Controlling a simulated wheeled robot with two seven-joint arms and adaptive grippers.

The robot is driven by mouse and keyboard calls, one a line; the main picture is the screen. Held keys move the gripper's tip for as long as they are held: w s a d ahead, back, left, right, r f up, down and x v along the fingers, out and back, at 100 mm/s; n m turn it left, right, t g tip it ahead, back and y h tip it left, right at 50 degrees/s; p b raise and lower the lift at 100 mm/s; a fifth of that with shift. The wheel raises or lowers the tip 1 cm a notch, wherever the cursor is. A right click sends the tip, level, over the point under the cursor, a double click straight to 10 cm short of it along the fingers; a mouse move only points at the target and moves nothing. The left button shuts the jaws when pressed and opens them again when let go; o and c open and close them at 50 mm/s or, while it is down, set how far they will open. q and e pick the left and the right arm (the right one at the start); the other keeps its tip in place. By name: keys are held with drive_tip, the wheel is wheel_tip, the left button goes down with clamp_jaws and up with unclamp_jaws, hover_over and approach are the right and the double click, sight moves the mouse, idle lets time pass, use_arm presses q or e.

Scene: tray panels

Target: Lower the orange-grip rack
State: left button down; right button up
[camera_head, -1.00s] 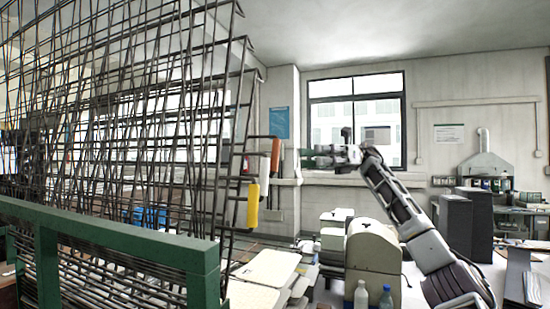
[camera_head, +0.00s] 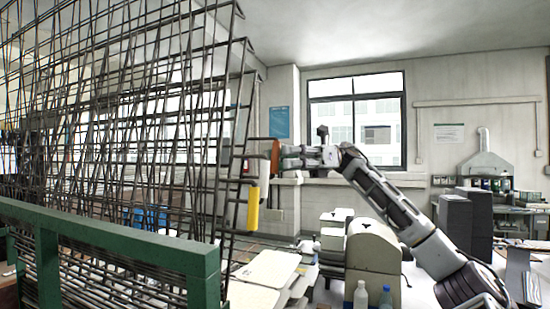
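The orange grip (camera_head: 275,153) is at the right edge of the upright wire rack panels (camera_head: 150,110). It hangs on the end of a rack bar, behind a white grip (camera_head: 264,172) and a yellow grip (camera_head: 253,208). My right gripper (camera_head: 283,157) comes in from the right and its tips are at the orange grip. The grip and the small size hide whether the fingers are closed on it. The orange-grip rack itself is hard to tell apart among the overlapping wires. My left gripper is not in view.
A green frame (camera_head: 120,242) stands in front of the racks. Pale stacked boards (camera_head: 268,268) lie below the grips. Beige machines (camera_head: 373,262) and two bottles (camera_head: 361,294) stand below my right arm. The air above my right arm is clear.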

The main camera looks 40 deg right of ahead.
drive_tip(key=shift+w+a, duration=0.1)
drive_tip(key=shift+a, duration=1.3)
clamp_jaws()
